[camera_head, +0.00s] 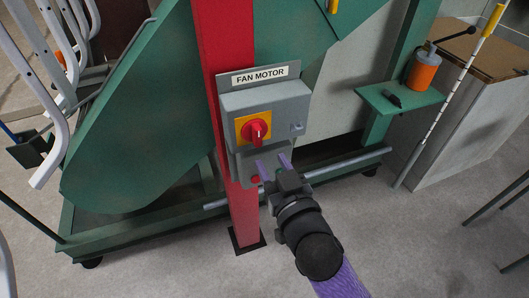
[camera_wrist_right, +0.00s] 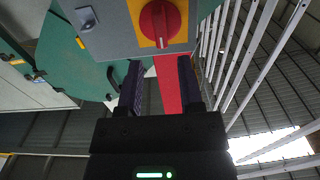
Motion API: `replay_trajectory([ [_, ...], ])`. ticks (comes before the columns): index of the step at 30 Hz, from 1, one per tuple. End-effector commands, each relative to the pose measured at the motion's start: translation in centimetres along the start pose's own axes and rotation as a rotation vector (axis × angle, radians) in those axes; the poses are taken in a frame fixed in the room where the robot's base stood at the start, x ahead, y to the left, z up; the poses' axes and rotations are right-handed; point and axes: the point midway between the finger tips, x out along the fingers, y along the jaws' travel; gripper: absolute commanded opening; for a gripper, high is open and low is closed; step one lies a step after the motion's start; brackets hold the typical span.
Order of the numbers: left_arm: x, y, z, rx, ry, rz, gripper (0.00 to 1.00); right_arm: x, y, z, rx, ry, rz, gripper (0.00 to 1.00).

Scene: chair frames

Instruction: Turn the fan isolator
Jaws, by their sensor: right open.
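The fan isolator is a grey box (camera_head: 285,106) under a "FAN MOTOR" label (camera_head: 259,76), mounted on a red post (camera_head: 221,40). Its red rotary knob (camera_head: 257,132) sits on a yellow plate (camera_head: 240,122). The knob also shows in the right wrist view (camera_wrist_right: 160,22), at the top. My right gripper (camera_head: 273,164) is open and empty, just below the knob and apart from it, in front of the lower grey box. In the right wrist view its two fingers (camera_wrist_right: 158,85) point up toward the isolator. My left gripper is not in view.
A lower grey box with a red button (camera_head: 255,180) is partly hidden behind my gripper. A green machine guard (camera_head: 140,110) stands behind the post. A green shelf (camera_head: 380,98) holds an orange container (camera_head: 423,72) at right. White chair frames (camera_head: 50,120) stand at left.

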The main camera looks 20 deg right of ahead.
Motion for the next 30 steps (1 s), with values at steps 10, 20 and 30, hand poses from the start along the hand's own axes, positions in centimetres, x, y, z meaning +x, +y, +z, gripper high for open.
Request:
replay_trajectory([
  [10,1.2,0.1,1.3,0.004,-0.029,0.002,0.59,4.8,0.0,0.2,-0.003,-0.003,-0.001,0.47],
  [20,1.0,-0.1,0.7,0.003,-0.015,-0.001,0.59,7.5,0.0,0.1,-0.001,-0.004,0.0,0.47],
  [30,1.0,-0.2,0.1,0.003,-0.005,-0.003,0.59,7.5,0.0,0.1,-0.044,-0.004,-0.001,0.0],
])
